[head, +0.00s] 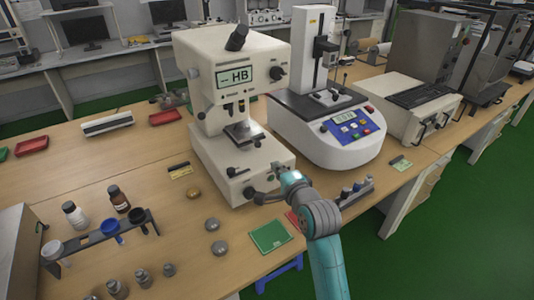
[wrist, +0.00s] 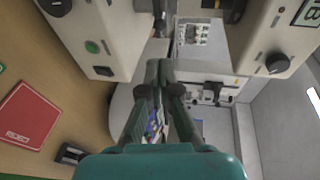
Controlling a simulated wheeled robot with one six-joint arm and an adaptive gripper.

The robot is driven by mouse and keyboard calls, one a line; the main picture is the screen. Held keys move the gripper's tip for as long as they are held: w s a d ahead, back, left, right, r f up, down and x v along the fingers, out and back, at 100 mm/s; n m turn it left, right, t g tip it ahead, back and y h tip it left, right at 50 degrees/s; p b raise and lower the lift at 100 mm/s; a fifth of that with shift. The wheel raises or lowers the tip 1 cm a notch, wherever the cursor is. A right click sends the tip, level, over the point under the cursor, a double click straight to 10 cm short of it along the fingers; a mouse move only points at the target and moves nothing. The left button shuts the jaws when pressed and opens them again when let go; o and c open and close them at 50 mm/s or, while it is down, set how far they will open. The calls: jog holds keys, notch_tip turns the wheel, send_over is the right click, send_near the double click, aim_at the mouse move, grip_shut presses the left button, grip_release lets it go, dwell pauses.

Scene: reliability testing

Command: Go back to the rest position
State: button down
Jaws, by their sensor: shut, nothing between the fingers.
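My teal arm rises from the bottom of the head view. My gripper (head: 262,198) is low at the front of the white hardness tester (head: 228,85), close to its base. I cannot tell whether it touches the tester. In the wrist view the dark fingers of my gripper (wrist: 159,68) are together, with nothing visible held between them. Parts of white machines surround the fingers in that view.
A white and blue tester (head: 345,145) stands to the right. A green card (head: 270,236), a rack (head: 100,237) with bottles, and small metal discs lie on the wooden bench. A red card (wrist: 28,125) shows in the wrist view. Green floor is open at the right.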

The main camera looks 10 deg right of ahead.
jog(key=s+f+n+h, duration=0.1)
jog(key=s+f+n, duration=0.1)
jog(key=s+f, duration=0.55)
jog(key=s+f+n, duration=0.3)
jog(key=s+f, duration=0.1)
jog(key=s, duration=0.6)
jog(key=s+f+n+h, duration=0.1)
jog(key=s+f+n, duration=0.1)
jog(key=s+f, duration=0.55)
jog(key=s+r+n, duration=0.3)
jog(key=s+n, duration=0.1)
jog(key=s, duration=1)
jog(key=s+r+n, duration=0.3)
jog(key=s+n, duration=0.2)
jog(key=s, duration=0.9)
jog(key=shift+s+d+r+n+g, duration=0.3)
jog(key=shift+s+d+g, duration=0.1)
jog(key=shift+d, duration=0.05)
jog(key=c, duration=1.9)
grip_release()
